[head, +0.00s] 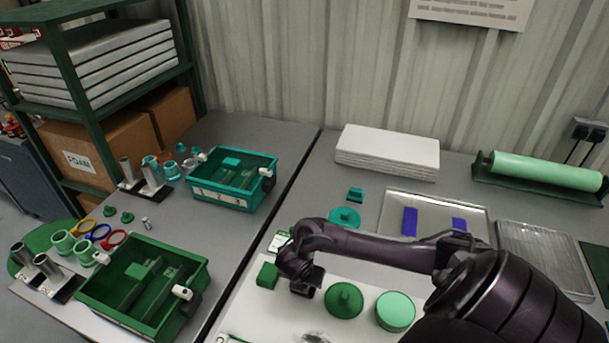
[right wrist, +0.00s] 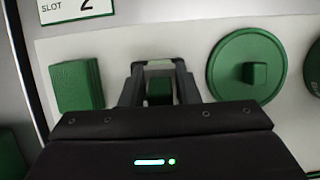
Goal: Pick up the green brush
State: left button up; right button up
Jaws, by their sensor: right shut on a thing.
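My right gripper (head: 303,288) is low over the white mat, between a green block and a green knobbed disc. In the right wrist view its two fingers (right wrist: 159,88) are closed on a small green piece, which I take to be the green brush (right wrist: 159,92). A pale edge shows just beyond the fingertips. Most of the held piece is hidden by the gripper, and I cannot tell whether it touches the mat. My left gripper is not in view.
The green block (head: 267,275) and knobbed disc (head: 344,300) stand close on either side of my right gripper. A pale green cylinder (head: 395,312) is further right. Green (head: 110,308) and teal (head: 202,191) bins stand on the left table. A tray (head: 397,203) lies behind my arm.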

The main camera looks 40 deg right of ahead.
jog(key=shift+c, duration=0.9)
jog(key=shift+r, duration=0.15)
